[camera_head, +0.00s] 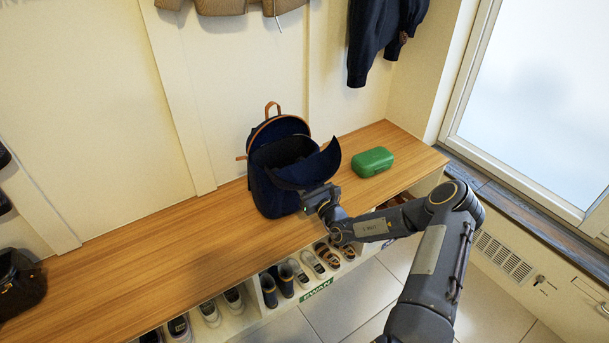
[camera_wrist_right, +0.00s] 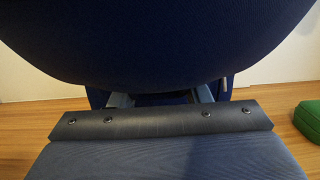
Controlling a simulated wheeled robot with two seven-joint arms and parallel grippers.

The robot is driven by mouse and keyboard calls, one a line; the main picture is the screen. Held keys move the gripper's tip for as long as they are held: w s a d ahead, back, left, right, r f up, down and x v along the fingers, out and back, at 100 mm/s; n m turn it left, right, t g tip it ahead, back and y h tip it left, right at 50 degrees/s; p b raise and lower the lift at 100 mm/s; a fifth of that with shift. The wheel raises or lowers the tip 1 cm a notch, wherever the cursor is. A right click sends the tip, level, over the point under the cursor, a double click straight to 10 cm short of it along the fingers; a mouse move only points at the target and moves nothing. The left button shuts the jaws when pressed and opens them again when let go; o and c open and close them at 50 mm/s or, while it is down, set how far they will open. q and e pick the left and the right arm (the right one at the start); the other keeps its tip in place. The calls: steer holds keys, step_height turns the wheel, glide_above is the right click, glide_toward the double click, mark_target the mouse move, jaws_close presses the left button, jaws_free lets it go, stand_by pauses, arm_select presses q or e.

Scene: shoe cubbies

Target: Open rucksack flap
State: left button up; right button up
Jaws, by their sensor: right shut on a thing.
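The dark blue rucksack (camera_head: 268,190) stands upright on the wooden bench against the wall, with an orange-brown top loop. Its flap (camera_head: 322,166) stands out from the front, tilted, and the dark opening (camera_head: 283,151) shows behind it. My right gripper (camera_head: 307,190) is at the rucksack's front right, below the flap, and is shut on the flap. In the right wrist view the flap (camera_wrist_right: 165,45) fills the top and hides most of the fingers (camera_wrist_right: 163,98), so the grip itself is covered. My left gripper is not in view.
A green box (camera_head: 373,161) lies on the bench (camera_head: 130,275) right of the rucksack. Shoes and boots (camera_head: 284,280) stand in cubbies below. A dark bag (camera_head: 20,283) sits at the far left. Jackets (camera_head: 384,35) hang above.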

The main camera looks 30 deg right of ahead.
steer(key=shift+d, duration=0.15)
steer(key=o, duration=1.2)
steer(key=shift+c, duration=0.2)
steer(key=s+f+p, duration=0.1)
steer(key=s, duration=0.6)
steer(key=shift+s+d, duration=0.25)
steer(key=shift+s, duration=0.15)
steer(key=shift+f, duration=0.1)
steer(key=s+f, duration=0.3)
steer(key=s, duration=0.5)
steer(key=shift+s+d+f, duration=0.15)
steer(key=shift+d+f, duration=0.05)
steer(key=shift+d, duration=0.05)
